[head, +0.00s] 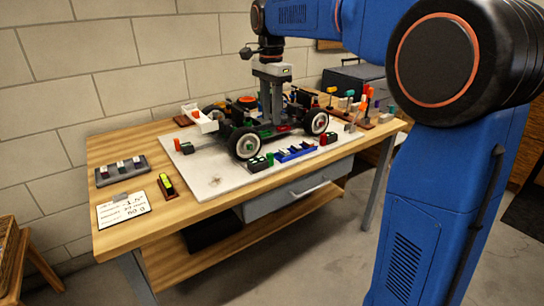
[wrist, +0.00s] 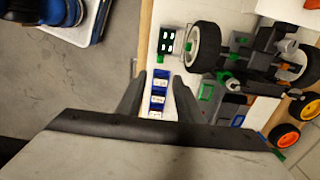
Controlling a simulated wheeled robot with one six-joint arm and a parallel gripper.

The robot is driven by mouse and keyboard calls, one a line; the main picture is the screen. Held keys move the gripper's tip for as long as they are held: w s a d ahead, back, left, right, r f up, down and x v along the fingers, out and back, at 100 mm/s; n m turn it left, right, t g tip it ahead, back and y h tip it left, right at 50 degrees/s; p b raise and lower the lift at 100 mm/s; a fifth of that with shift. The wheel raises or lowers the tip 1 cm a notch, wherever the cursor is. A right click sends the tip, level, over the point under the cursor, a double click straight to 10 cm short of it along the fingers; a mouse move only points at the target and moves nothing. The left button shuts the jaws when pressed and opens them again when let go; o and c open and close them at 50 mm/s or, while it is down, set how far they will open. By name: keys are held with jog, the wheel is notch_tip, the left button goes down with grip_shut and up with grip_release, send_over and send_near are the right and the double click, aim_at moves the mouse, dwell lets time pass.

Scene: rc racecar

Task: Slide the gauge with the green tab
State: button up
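The racecar chassis (head: 235,128) stands on a white mat on the bench, and it also shows in the wrist view (wrist: 262,62). A bright green piece (wrist: 206,92) shows on its near side. A dark block with light dots and a green top (wrist: 168,42) lies beside the car's wheel; it also shows at the mat's front edge in the head view (head: 257,163). I cannot tell which green part is the gauge's tab. My gripper (head: 270,120) points down around the car; its fingers (wrist: 159,82) are apart with nothing held between them.
A grey rack (head: 122,171), a yellow-green level-like piece (head: 166,185) and a written card (head: 123,209) lie at left. Upright tools (head: 364,98) stand at right. The mat's front left is clear.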

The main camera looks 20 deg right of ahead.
aim_at(271, 153)
notch_tip(271, 153, down, 15)
jog(key=shift+r, duration=0.1)
dwell(0.4)
